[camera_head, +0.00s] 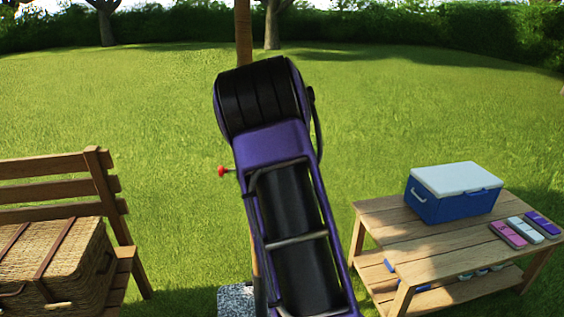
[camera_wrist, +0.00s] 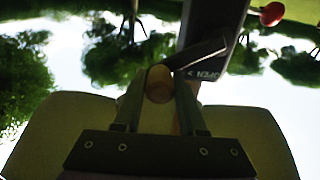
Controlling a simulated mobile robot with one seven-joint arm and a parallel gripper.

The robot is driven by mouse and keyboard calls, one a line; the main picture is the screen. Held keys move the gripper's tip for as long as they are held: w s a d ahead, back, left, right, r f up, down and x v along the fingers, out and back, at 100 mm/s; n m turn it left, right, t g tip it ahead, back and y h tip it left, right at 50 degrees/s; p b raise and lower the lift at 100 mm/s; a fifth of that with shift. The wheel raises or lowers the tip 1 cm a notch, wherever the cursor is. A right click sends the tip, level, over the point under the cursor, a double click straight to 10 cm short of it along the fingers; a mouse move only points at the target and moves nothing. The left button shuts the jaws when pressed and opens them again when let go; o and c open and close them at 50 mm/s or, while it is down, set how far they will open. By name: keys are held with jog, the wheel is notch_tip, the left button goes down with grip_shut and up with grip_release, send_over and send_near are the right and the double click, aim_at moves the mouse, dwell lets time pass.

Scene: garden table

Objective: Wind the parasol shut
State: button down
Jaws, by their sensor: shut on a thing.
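The parasol's wooden pole (camera_head: 243,40) rises behind my arm in the head view; the canopy is out of view. In the wrist view, which looks upside down, my gripper (camera_wrist: 158,88) is shut on a round wooden crank knob (camera_wrist: 159,76). A dark crank arm (camera_wrist: 205,54) runs from the knob towards a dark housing (camera_wrist: 212,35) with pale lettering that seems to read OPEN. A red knob (camera_wrist: 272,14) sticks out beside the housing; it also shows left of my arm in the head view (camera_head: 222,171). My arm hides the crank and gripper there.
A speckled stone block (camera_head: 235,298) stands low behind my arm. A bench (camera_head: 70,163) with a wicker basket (camera_head: 58,265) is at left. At right a wooden table (camera_head: 385,232) holds a blue cooler (camera_head: 450,196) and several small coloured items. Grass lies between.

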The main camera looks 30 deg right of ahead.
jog(key=w+a+r, duration=0.2)
jog(key=a+r, duration=0.2)
jog(key=a, duration=0.2)
jog(key=w+a+f+b, duration=0.2)
jog(key=a+f+b, duration=0.3)
jog(key=a+f, duration=0.3)
notch_tip(320, 180, down, 7)
jog(key=d, duration=0.1)
jog(key=s+d+f, duration=0.1)
jog(key=s+d, duration=0.1)
jog(key=d, duration=0.6)
jog(key=shift+s+d+f, duration=0.2)
jog(key=shift+s+f, duration=0.05)
jog(key=shift+s, duration=0.05)
dwell(0.3)
jog(key=shift+r, duration=0.1)
